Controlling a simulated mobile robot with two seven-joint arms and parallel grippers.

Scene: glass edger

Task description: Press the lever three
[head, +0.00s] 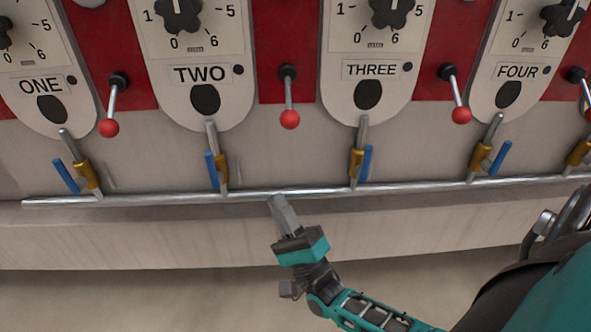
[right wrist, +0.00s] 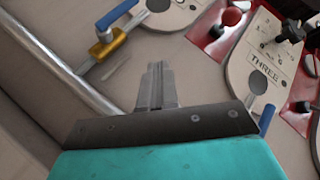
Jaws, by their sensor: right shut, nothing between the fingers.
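The plate marked THREE (head: 367,70) is right of centre in the head view, with a black dial; it also shows at right in the right wrist view (right wrist: 257,85). A red-knobbed lever (head: 461,115) hangs to its right, and another (head: 289,119) hangs to its left, between TWO and THREE. The left one's red knob shows at the top of the right wrist view (right wrist: 232,16). My right gripper (head: 277,200) is shut and empty, below the left lever's knob and apart from it. Its tips overlap the pipe in the picture; contact cannot be told. My left gripper is not in view.
A metal pipe (head: 290,194) runs along the front below the plates. Valves with gold bodies (head: 357,163) and blue handles (head: 366,162) stand on it. Plates ONE (head: 41,85), TWO (head: 202,74) and FOUR (head: 517,71) flank THREE. The panel between the valves is clear.

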